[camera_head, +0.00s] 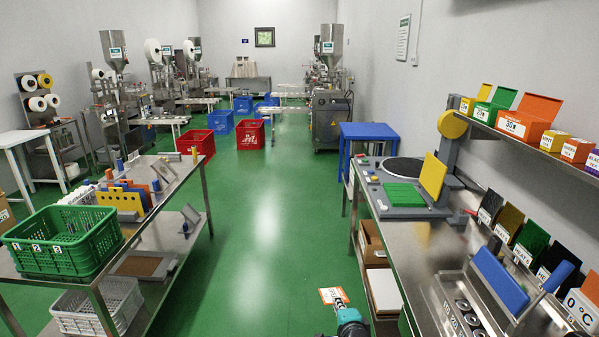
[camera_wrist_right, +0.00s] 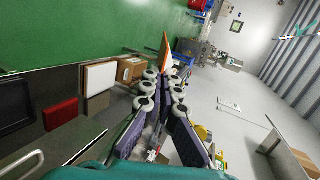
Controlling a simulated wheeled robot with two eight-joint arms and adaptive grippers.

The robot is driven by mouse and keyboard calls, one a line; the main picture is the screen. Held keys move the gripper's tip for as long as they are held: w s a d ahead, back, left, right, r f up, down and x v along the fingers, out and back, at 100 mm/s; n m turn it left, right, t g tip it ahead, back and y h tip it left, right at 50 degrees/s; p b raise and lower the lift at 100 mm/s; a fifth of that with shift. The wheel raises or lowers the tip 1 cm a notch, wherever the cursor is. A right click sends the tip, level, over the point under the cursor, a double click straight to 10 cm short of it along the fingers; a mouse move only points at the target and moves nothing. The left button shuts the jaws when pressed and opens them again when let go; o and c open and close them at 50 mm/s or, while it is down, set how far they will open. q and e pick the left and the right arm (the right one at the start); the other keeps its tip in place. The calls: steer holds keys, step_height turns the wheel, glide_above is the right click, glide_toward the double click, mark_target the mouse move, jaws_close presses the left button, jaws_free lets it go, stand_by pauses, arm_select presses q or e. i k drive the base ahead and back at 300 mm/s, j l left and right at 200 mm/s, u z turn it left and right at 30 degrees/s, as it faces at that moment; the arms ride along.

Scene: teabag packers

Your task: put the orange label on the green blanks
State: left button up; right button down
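My right gripper (camera_head: 341,306) is low at the bottom centre of the head view, left of the right-hand table. It is shut on an orange-and-white label (camera_head: 331,295), held above the green floor. In the right wrist view, the orange label (camera_wrist_right: 165,50) stands edge-on between the fingertips (camera_wrist_right: 164,76). Green panels (camera_head: 531,243) with a white tag stand in a row of coloured panels at the right wall; these may be the green blanks. A green slab (camera_head: 404,195) lies on the grey machine further back. My left gripper is not in view.
The right-hand metal table (camera_head: 400,245) holds a blue-topped device (camera_head: 500,279) in front of the panels. Boxes (camera_head: 372,243) lie on its lower shelf. A wall shelf carries coloured boxes (camera_head: 530,118). A green crate (camera_head: 65,240) stands at left. The central floor is clear.

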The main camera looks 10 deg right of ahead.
mark_target(404, 197)
steer(key=i, duration=2.1)
steer(key=i+z, duration=0.35)
steer(key=i+j+z, duration=0.5)
steer(key=i+z, duration=0.25)
steer(key=z, duration=1.5)
